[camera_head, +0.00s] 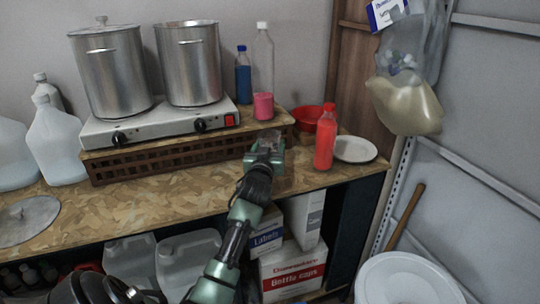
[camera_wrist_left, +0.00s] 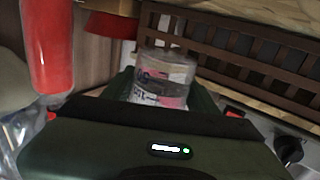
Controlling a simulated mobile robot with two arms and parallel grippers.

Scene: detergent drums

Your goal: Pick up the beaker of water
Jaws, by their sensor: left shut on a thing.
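The beaker (camera_wrist_left: 166,68) is a small clear vessel with printed marks. In the left wrist view it stands between the two green fingers of my left gripper (camera_wrist_left: 163,92), which is shut on it. In the head view my left gripper (camera_head: 265,153) is over the front part of the wooden worktop, just before the raised slatted shelf, and hides most of the beaker. I cannot tell whether the beaker touches the worktop or how much water is in it.
A red bottle (camera_head: 326,140) stands close to the right of my gripper, with a white plate (camera_head: 354,149) and red bowl (camera_head: 306,117) near it. A pink cup (camera_head: 263,106) and a hot plate (camera_head: 160,126) with two steel pots are on the shelf (camera_head: 180,158).

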